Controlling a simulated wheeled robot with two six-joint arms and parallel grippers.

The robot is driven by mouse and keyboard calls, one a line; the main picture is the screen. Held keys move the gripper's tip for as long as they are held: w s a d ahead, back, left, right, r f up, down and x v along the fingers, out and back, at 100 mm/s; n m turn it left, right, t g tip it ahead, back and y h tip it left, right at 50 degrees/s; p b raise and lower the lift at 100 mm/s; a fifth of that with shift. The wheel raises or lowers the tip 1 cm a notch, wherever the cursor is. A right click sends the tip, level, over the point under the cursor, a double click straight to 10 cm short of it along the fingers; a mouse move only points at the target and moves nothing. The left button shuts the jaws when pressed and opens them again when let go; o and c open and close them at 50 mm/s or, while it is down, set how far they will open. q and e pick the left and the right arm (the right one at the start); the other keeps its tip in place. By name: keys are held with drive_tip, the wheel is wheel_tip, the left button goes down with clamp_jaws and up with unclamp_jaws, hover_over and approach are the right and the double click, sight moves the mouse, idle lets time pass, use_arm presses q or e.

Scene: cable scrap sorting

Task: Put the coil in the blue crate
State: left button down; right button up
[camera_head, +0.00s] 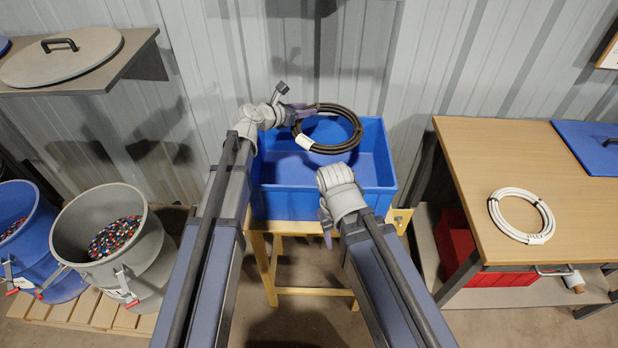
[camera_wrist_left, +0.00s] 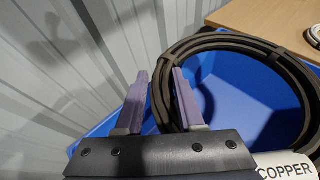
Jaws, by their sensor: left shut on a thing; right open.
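A dark coil of cable (camera_head: 352,122) with a white tag is held over the blue crate (camera_head: 288,206), which stands on a wooden stand. My left gripper (camera_head: 304,109) is shut on the coil's left side. In the left wrist view the coil (camera_wrist_left: 290,75) passes between the fingers of my left gripper (camera_wrist_left: 160,100), with the blue crate (camera_wrist_left: 228,68) beneath. A white label reading COPPER shows at the lower right there. My right gripper (camera_head: 328,228) is open and empty in front of the crate; its fingers are partly hidden.
A white coil (camera_head: 521,215) lies on the wooden table (camera_head: 500,150) at right, with a blue lid (camera_head: 590,146) behind it. A red bin (camera_head: 455,240) sits below. Grey (camera_head: 75,235) and blue (camera_head: 15,195) drums stand at left. A corrugated wall is close behind the crate.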

use_arm(q)
drive_tip(key=s+f+m+b, duration=0.3)
drive_tip(key=f+b, duration=0.5)
drive_tip(key=b, duration=0.1)
drive_tip(key=shift+s+a+f+m+t+y, duration=0.15)
drive_tip(key=shift+s+f+m+t+y, duration=0.15)
drive_tip(key=shift+m+t, duration=0.1)
idle(0.5)
drive_tip(key=shift+b, duration=0.35)
drive_tip(key=shift+f+b, duration=0.55)
drive_tip(key=shift+f, duration=0.05)
drive_tip(key=c, duration=0.5)
unclamp_jaws()
